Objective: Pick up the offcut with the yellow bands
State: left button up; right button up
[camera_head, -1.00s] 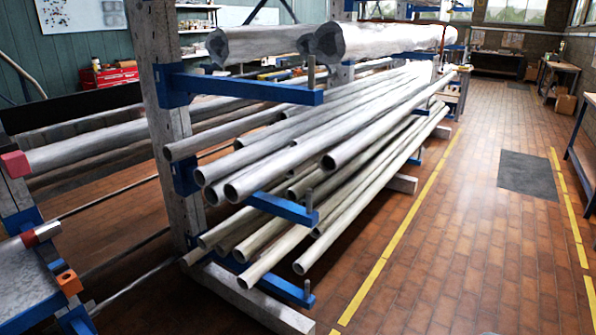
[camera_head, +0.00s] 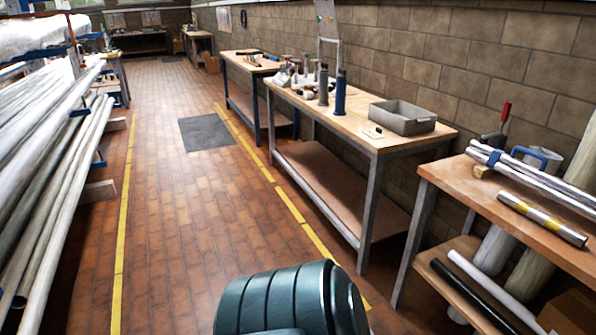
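A short silver metal offcut with yellow bands (camera_head: 541,217) lies on the wooden top of the near bench (camera_head: 448,176) at the right of the head view. It lies at a slant near the bench's front edge, apart from the pipes behind it. Neither of my grippers is in view. A dark teal rounded part of my own body fills the bottom middle of the view.
Several silver pipes (camera_head: 535,180) lie behind the offcut. A blue clamp-like thing (camera_head: 541,155) stands there. A longer bench (camera_head: 352,128) holds a grey tray (camera_head: 403,118) and blue bottles. A pipe rack is at left. The brick aisle (camera_head: 175,200) is clear.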

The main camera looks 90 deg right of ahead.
aim_at(554, 225)
jog(key=z, duration=4.25)
jog(key=i+l, duration=0.1)
jog(key=i, duration=0.3)
jog(key=i+l+z, duration=0.15)
jog(key=i, duration=0.25)
